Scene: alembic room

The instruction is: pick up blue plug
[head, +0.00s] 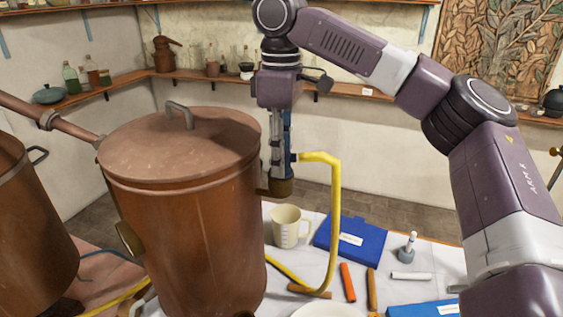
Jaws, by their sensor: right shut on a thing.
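My right gripper (281,165) points straight down beside the right side of the large copper pot (190,210). It is shut on a narrow blue thing, taken as the blue plug (289,130), of which only a thin strip shows along the fingers. The fingers hide most of it. A brass-brown fitting (281,187) sits right below the fingertips, at the pot's side. I cannot tell whether the plug touches it. My left gripper is not in view.
A yellow hose (335,210) starts close beside the fingers and bends down to the table. A beige measuring jug (286,228), a blue case (350,243) and an orange stick (347,283) lie near it. A second copper vessel (28,230) stands left. Shelves line the walls.

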